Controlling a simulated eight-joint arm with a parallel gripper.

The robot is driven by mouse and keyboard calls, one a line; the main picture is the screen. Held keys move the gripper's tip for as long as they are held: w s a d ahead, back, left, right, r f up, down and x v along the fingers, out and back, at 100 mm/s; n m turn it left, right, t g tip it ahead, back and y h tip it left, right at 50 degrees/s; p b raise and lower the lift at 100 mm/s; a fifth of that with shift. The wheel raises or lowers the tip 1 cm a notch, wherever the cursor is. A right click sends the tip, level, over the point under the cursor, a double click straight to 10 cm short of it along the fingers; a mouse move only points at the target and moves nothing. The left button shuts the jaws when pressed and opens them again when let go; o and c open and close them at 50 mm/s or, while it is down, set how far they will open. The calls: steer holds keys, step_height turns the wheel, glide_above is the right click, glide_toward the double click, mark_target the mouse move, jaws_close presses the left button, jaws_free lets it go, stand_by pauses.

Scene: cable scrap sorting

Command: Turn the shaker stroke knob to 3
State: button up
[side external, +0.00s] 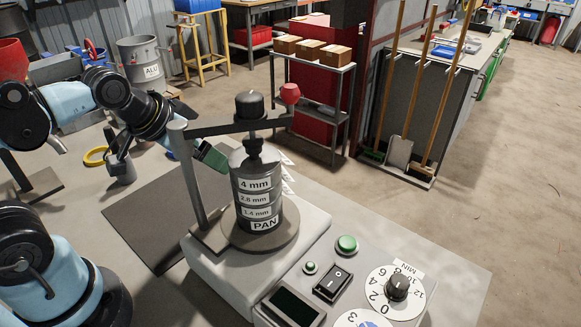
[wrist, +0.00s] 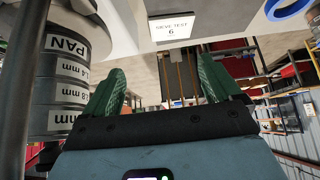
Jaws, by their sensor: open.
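The shaker base (side external: 215,275) carries a sieve stack (side external: 257,195) labelled 4 mm, 2.8 mm, 1.4 mm and PAN. On its panel, a black knob (side external: 397,287) sits on a white dial numbered to 12 and marked MIN. A second white dial with a blue centre (side external: 365,320) is cut off by the bottom edge; a "3" shows on it, but its setting is hidden. My gripper (side external: 165,150) is open, its green fingers apart and empty, left of the stack and far from both dials. In the wrist view the gripper (wrist: 160,88) is beside the sieve stack (wrist: 72,85).
The clamp post (side external: 193,180) and its crossbar with a red knob (side external: 290,94) stand around the stack. The panel also holds green buttons (side external: 346,244), a black rocker switch (side external: 333,283) and a dark display (side external: 296,306). A SIEVE TEST card (wrist: 172,27) lies on the table.

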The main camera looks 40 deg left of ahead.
steer(key=shift+o, duration=0.5)
step_height(320, 180, up, 17)
steer(key=w+d+r+g+h, duration=0.1)
steer(key=d+r+g, duration=0.1)
steer(key=d, duration=0.9)
steer(key=w+d+r+g+h, duration=0.1)
steer(key=d+g, duration=0.2)
steer(key=d, duration=0.8)
steer(key=s+d+f+g+y, duration=0.1)
steer(key=s+d+f, duration=0.1)
steer(key=s+d, duration=0.35)
steer(key=s+d+f+g+y, duration=0.1)
steer(key=s+d, duration=0.1)
steer(key=d, duration=0.7)
step_height(320, 180, down, 15)
steer(key=shift+w, duration=0.35)
steer(key=shift+a+r, duration=0.1)
